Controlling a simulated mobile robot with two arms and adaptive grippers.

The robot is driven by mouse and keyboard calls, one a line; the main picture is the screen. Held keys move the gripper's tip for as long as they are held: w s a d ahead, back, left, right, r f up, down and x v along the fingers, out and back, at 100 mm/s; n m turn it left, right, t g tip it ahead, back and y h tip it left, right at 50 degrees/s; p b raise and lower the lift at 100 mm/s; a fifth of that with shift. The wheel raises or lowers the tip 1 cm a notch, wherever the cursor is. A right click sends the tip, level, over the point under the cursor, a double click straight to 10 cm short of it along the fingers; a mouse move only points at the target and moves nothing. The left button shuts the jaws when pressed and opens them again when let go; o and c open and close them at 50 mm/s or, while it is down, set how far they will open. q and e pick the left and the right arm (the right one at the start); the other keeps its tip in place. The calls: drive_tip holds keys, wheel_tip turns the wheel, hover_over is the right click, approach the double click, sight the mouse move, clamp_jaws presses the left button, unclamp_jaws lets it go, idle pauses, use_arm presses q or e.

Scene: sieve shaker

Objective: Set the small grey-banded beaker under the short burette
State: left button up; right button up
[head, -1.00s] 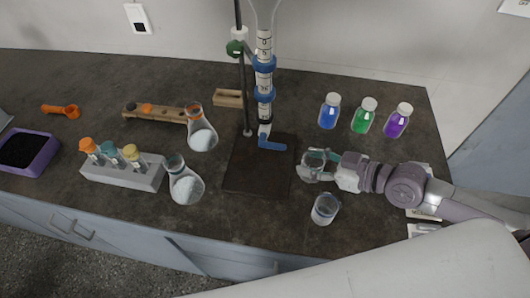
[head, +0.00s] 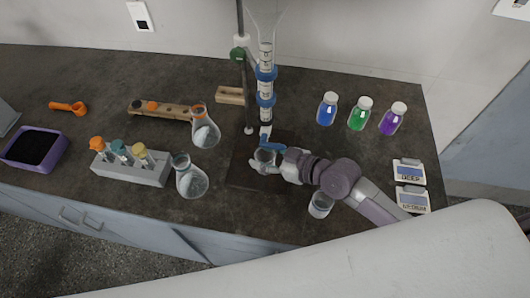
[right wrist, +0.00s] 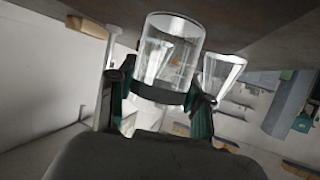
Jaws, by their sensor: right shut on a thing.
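The grey-banded beaker (head: 264,161) is clear glass and looks empty; its dark band shows in the right wrist view (right wrist: 158,94). My right gripper (head: 275,160) is shut on it, with a finger on each side in the right wrist view (right wrist: 160,104). The burette (head: 266,86), with blue rings and a blue stopcock (head: 272,145), hangs on a stand. The beaker is over the stand's dark base plate (head: 243,178), just in front of the burette's lower end. I cannot tell if it touches the plate. My left gripper is out of view.
Another beaker (head: 320,206) stands close to my right arm. Two flasks with white contents (head: 191,182) (head: 205,134) and a tube rack (head: 130,167) are left of the plate. Blue (head: 327,110), green (head: 360,114) and purple (head: 392,119) bottles stand at the back right.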

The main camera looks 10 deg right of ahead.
drive_tip(key=shift+d, duration=0.15)
drive_tip(key=shift+f, duration=0.25)
drive_tip(key=o, duration=1.2)
drive_tip(key=shift+r, duration=0.1)
drive_tip(key=shift+c, duration=0.2)
drive_tip(key=shift+r, duration=0.1)
drive_tip(key=b+v, duration=0.2)
drive_tip(key=v, duration=1)
drive_tip(key=shift+s, duration=0.1)
